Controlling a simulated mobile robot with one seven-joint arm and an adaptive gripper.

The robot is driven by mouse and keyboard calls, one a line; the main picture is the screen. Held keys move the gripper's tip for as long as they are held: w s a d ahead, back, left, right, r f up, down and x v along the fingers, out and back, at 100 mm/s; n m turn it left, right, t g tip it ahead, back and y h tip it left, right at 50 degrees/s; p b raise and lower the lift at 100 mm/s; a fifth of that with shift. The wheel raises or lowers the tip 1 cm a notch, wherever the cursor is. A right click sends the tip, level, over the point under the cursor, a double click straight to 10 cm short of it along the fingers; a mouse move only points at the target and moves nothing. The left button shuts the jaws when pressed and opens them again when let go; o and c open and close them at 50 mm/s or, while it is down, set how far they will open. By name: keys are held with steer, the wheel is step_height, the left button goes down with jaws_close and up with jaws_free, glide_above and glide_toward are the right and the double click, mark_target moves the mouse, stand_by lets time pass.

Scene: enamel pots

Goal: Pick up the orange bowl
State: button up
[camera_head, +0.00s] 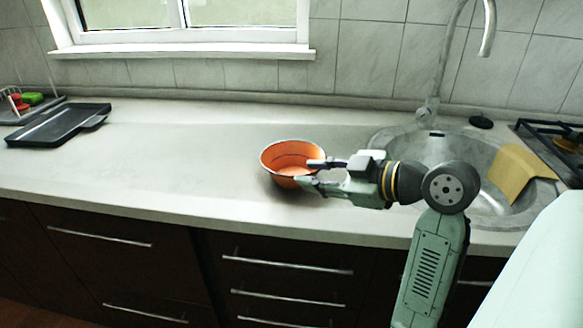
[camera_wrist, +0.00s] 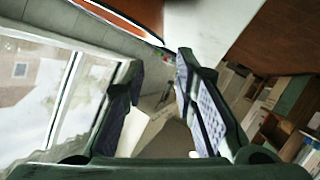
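The orange bowl (camera_head: 280,154) stands upright on the counter, left of the sink, with a thin dark line around its inside. My gripper (camera_head: 312,174) reaches in from the right at the bowl's right side. Its fingers are spread with a gap between them. In the head view they overlap the bowl's right rim and front wall; I cannot tell if they touch it or if one is inside. In the wrist view both fingers of my gripper (camera_wrist: 157,90) show apart with nothing between them. An orange strip at the top looks like part of the bowl (camera_wrist: 130,10).
The round sink (camera_head: 480,205) lies to the right, with a yellow cloth (camera_head: 522,172) on its rim and a tall faucet (camera_head: 440,70) behind. A stove (camera_head: 560,140) is at far right. A black tray (camera_head: 58,124) lies at far left. The counter left of the bowl is clear.

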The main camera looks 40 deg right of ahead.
mark_target(281, 175)
steer(key=shift+s+d+f, duration=0.1)
steer(key=shift+s+d, duration=0.1)
steer(key=shift+s, duration=0.2)
steer(key=p+x, duration=0.1)
steer(key=x, duration=0.5)
steer(key=shift+p, duration=0.4)
steer(key=p+x, duration=0.1)
steer(key=x, duration=0.2)
steer(key=shift+w+f+p, duration=0.15)
steer(key=shift+w+p, duration=0.1)
steer(key=shift+p, duration=0.15)
steer(key=shift+w+a+f, duration=0.1)
steer(key=shift+w+f, duration=0.2)
steer(key=shift+w, duration=0.1)
steer(key=shift+c, duration=0.6)
jaws_close()
